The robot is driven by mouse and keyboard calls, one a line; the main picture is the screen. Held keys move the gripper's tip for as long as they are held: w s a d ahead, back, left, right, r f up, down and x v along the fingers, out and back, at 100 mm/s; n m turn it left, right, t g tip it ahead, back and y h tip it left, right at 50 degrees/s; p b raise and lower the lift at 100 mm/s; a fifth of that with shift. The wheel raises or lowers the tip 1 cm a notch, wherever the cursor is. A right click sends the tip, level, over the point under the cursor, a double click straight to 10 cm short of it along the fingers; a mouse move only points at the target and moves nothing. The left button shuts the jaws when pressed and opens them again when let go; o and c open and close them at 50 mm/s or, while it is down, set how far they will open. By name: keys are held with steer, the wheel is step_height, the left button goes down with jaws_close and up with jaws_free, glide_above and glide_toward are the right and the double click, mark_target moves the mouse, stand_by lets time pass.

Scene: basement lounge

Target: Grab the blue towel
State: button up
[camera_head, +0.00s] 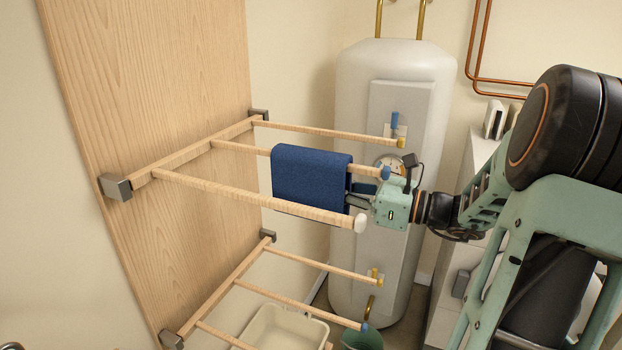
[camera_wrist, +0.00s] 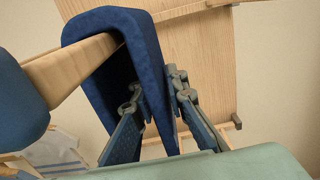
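The blue towel (camera_head: 312,180) hangs folded over the middle rod of the upper wooden drying rack (camera_head: 215,140). In the wrist view the towel (camera_wrist: 102,30) is draped over the rod, with its near end edge facing the camera. My gripper (camera_head: 356,194) is at the towel's right edge, pointing left at it. In the wrist view the fingers of my gripper (camera_wrist: 156,88) stand apart, one on each side of the towel's right hanging layer. The gripper looks open. Whether either finger touches the cloth is hard to tell.
A front rod (camera_head: 260,195) with a white end cap runs close before the gripper. A lower rack (camera_head: 300,300) is below, above a pale basin (camera_head: 280,328) and a green bucket (camera_head: 362,338). A white water tank (camera_head: 355,80) stands behind the gripper.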

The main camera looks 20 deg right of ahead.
steer(key=shift+x, duration=1.05)
jaws_close()
